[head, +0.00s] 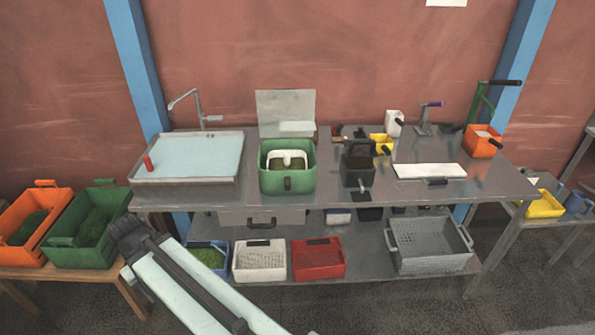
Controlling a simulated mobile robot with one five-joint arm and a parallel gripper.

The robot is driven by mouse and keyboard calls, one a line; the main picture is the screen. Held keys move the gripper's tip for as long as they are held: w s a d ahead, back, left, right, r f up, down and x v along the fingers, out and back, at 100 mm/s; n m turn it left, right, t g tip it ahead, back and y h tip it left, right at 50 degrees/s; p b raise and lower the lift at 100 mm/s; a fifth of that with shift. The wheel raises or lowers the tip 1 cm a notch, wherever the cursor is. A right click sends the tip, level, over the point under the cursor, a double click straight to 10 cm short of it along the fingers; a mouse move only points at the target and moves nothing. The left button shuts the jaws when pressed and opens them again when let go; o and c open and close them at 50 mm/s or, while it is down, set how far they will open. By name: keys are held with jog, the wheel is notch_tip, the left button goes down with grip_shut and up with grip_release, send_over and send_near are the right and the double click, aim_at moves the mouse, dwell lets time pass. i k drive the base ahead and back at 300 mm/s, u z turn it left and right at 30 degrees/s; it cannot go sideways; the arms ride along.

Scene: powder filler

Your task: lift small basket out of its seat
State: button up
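A small white basket (288,157) sits inside a green box (288,182) on the metal table, left of the middle. Its white rim shows above the green walls, and green-brown contents show inside it. Its lower part is hidden by the box. My arm crosses the lower left of the view, in front of the table and apart from the box. No gripper fingers can be made out in this view.
A sink tray (187,180) with a tap is left of the box; a dark machine (358,165) stands close on its right. A white board (430,171) lies farther right. Orange (35,232) and green (90,250) crates stand at far left. Baskets fill the lower shelf.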

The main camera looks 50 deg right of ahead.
aim_at(295, 159)
jog(key=z, duration=0.55)
jog(key=i, duration=1)
jog(key=u, duration=0.1)
